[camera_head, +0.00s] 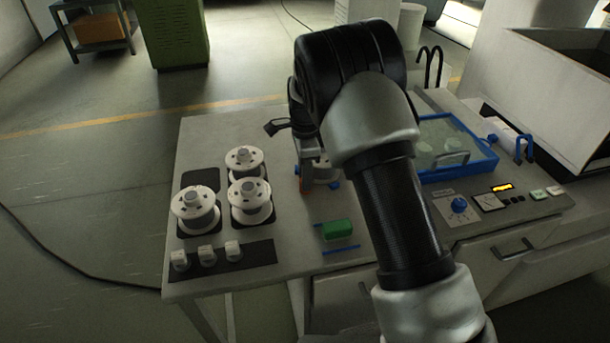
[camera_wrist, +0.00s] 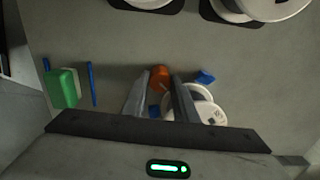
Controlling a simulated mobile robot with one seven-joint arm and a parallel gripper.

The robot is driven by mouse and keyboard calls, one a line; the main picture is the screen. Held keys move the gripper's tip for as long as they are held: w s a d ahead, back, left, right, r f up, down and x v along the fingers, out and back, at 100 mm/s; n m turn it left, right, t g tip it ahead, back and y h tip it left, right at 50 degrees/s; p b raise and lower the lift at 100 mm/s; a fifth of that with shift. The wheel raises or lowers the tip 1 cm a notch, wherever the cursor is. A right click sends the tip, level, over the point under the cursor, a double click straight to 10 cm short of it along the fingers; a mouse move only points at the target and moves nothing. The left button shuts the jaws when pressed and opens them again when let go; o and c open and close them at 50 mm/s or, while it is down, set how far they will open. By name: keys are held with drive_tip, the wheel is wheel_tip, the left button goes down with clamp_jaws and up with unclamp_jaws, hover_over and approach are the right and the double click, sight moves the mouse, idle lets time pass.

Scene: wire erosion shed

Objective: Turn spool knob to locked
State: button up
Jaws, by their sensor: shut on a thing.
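The orange knob (camera_wrist: 159,74) shows in the wrist view between my two fingertips, beside a white spool (camera_wrist: 209,112). My gripper (camera_wrist: 161,84) is shut on the knob, one finger at each side. In the head view my gripper (camera_head: 307,184) points down at the table, and only a sliver of the orange knob (camera_head: 306,191) shows below it. The white spool (camera_head: 324,170) behind it is partly hidden by my gripper and arm. Blue pieces (camera_wrist: 205,76) stand near the spool. Any locked or unlocked marking is too small or hidden to read.
Several white spools (camera_head: 249,196) stand on dark pads to the left. A green block (camera_head: 337,229) lies between blue strips in front. A blue tray (camera_head: 487,165) with a clear lid, a control panel with a blue dial (camera_head: 458,204) and a large open bin (camera_head: 560,75) are to the right.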

drive_tip(key=shift+m, duration=0.6)
drive_tip(key=o, duration=1.1)
drive_tip(key=shift+c, duration=0.2)
